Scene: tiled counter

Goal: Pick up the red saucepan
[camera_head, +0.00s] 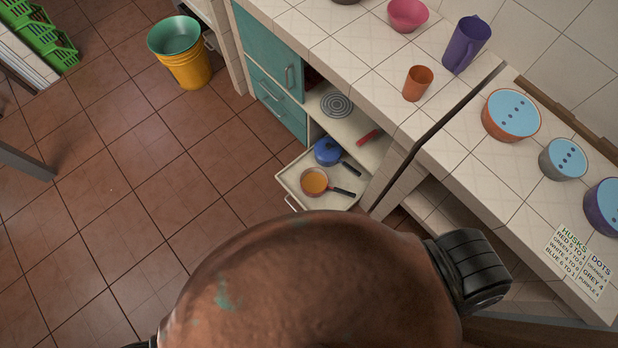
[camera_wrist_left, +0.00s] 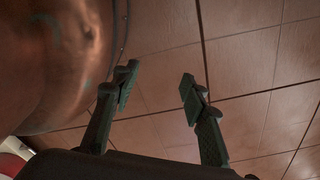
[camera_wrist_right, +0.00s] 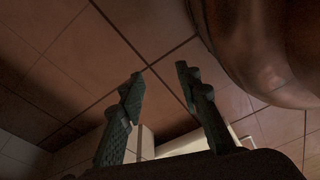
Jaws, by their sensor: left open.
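A small pan with a reddish rim, orange inside and a dark handle (camera_head: 314,181) sits in a pulled-out white drawer (camera_head: 290,180); it looks like the red saucepan, though its outer side hardly shows. A blue pot (camera_head: 327,152) with a dark handle stands beside it. My left gripper (camera_wrist_left: 158,82) is open and empty above brown floor tiles in the left wrist view. My right gripper (camera_wrist_right: 159,80) is also open and empty in the right wrist view. Neither gripper shows in the head view, and the saucepan is not visible in either wrist view.
A red object (camera_head: 368,137) lies on the shelf above the drawer, near a round grey coil (camera_head: 337,105). The tiled counter holds an orange cup (camera_head: 417,84), a purple jug (camera_head: 466,45) and several bowls.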

